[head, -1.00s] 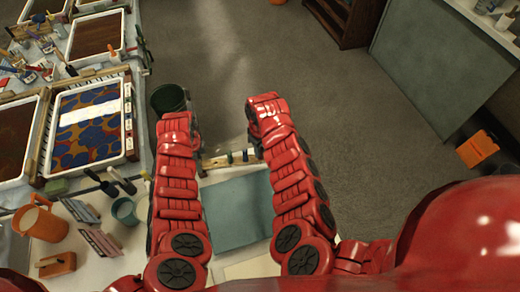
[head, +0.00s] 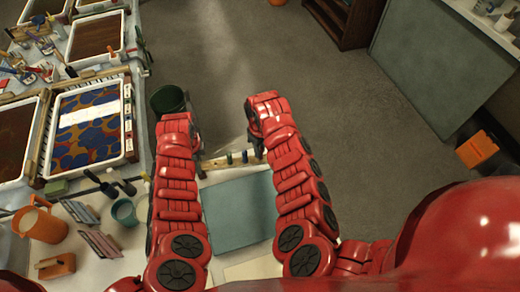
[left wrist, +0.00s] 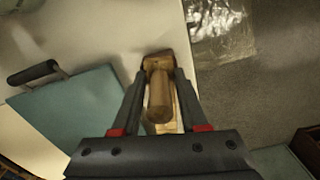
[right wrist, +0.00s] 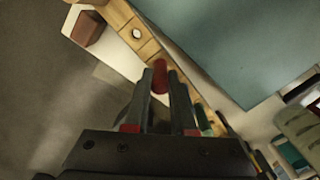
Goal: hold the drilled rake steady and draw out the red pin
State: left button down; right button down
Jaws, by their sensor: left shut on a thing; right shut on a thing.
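The drilled rake (head: 218,162) is a pale wooden bar between my two grippers, with green and blue pins showing on it. In the right wrist view the bar (right wrist: 142,38) runs diagonally behind the fingers. My left gripper (left wrist: 160,92) is shut on the rake's wooden handle (left wrist: 159,103); its fingers lie on both sides of it. My right gripper (right wrist: 160,84) is shut on the red pin (right wrist: 159,70), whose rounded end shows between the fingertips. I cannot tell how deep the pin sits in the bar. In the head view my arms hide both fingertips.
A blue-green board (head: 238,212) lies on the white table just below the rake. A dark green bucket (head: 167,99) stands beyond my left arm. An orange jug (head: 40,222) and a cup (head: 124,211) stand at left. Marbling trays (head: 62,172) line the left side.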

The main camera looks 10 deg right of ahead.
jog(key=shift+a+r, duration=0.1)
jog(key=shift+r, duration=3)
pick_arm(q)
jog(key=shift+c, duration=1.8)
grip_release()
notch_tip(320, 180, up, 12)
jog(key=shift+f, duration=0.25)
jog(key=shift+r, duration=0.2)
jog(key=shift+s, duration=0.1)
pick_arm(e)
jog(key=shift+f, duration=0.1)
